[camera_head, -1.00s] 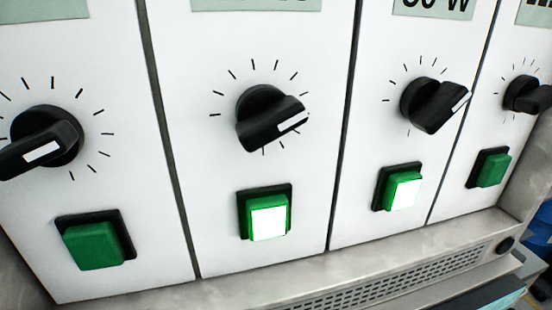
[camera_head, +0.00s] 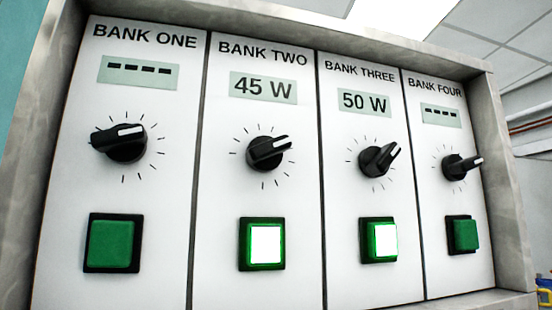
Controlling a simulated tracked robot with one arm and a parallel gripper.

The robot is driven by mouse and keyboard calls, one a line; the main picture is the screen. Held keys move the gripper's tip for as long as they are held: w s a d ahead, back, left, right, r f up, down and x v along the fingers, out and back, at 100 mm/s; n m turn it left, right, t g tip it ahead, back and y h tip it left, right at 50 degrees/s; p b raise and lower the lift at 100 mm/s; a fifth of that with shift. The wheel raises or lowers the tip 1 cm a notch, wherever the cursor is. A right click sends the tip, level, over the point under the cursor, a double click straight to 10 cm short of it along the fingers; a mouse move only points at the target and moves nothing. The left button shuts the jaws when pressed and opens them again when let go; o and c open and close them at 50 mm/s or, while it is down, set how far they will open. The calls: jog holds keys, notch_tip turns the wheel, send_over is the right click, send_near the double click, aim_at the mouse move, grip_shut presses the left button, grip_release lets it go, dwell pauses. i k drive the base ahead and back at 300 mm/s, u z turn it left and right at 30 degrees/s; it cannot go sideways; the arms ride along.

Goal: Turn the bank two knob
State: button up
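The bank two knob (camera_head: 268,152) is black with a white pointer mark and sits on the second white panel from the left. Its pointer aims to the right and slightly up. Above it the bank two display (camera_head: 263,88) reads 45 W, under the label BANK TWO. Below it the bank two button (camera_head: 262,245) is lit, bright white with a green edge. My gripper is not in view, so nothing shows touching the knob.
Bank one (camera_head: 122,142), bank three (camera_head: 378,160) and bank four (camera_head: 458,167) knobs flank it. Bank three reads 50 W with its button (camera_head: 381,241) lit; banks one and four show dashes and unlit green buttons. A grey frame (camera_head: 52,130) surrounds the panels.

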aim_at(264, 154)
jog(key=k, duration=0.75)
jog(key=z, duration=1.55)
jog(key=i, duration=0.95)
jog(key=u, duration=1.55)
